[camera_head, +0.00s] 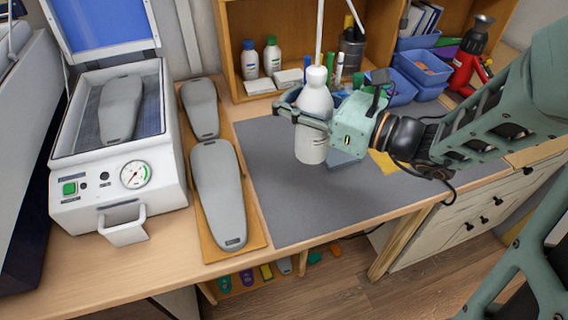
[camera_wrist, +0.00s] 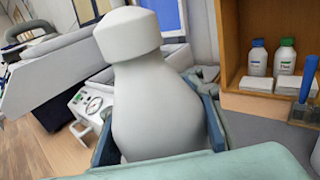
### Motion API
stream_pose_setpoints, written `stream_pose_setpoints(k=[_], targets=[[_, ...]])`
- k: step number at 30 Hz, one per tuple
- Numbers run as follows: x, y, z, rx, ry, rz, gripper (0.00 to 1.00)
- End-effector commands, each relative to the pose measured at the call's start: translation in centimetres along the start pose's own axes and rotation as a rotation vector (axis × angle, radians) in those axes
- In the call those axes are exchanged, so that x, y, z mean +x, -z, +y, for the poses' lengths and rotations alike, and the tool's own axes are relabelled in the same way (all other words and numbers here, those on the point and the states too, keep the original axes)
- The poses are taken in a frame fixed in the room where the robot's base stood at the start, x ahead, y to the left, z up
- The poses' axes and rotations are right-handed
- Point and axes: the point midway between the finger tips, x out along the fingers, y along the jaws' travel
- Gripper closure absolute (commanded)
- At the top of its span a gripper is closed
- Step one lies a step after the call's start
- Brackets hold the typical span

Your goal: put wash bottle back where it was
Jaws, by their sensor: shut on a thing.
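The wash bottle (camera_head: 312,142) is white with a white cap and a thin tube rising from it. In the head view my gripper (camera_head: 302,116) is shut around the bottle's upper body and holds it upright over the grey mat (camera_head: 272,205). I cannot tell for sure whether the bottle's base touches the mat. In the wrist view the bottle (camera_wrist: 155,100) fills the middle, with the gripper's fingers (camera_wrist: 160,140) on both sides of it.
A forming press (camera_head: 120,190) with a gauge stands at left, beside grey insole forms (camera_head: 218,190) on a board. A wooden shelf (camera_head: 228,50) with small bottles (camera_head: 250,60) is behind. Blue bins (camera_head: 422,68) and a red tool (camera_head: 468,65) stand back right. The mat's front left is clear.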

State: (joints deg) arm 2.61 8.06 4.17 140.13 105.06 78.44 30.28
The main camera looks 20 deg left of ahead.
Motion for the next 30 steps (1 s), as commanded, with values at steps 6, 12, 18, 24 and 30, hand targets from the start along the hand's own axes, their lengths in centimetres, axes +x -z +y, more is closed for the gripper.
stream_pose_setpoints(k=[6,12,18,24,30], targets=[[-1.1,-1.0,2.7,-0.001,0.013,-0.015,1.0],[-1.3,-1.3,3.5,0.003,0.018,-0.022,1.0],[0.9,0.0,2.0,0.007,0.017,-0.022,1.0],[4.0,1.6,-0.3,0.007,0.016,-0.022,1.0],[6.7,3.8,-2.3,0.008,0.017,-0.022,1.0]])
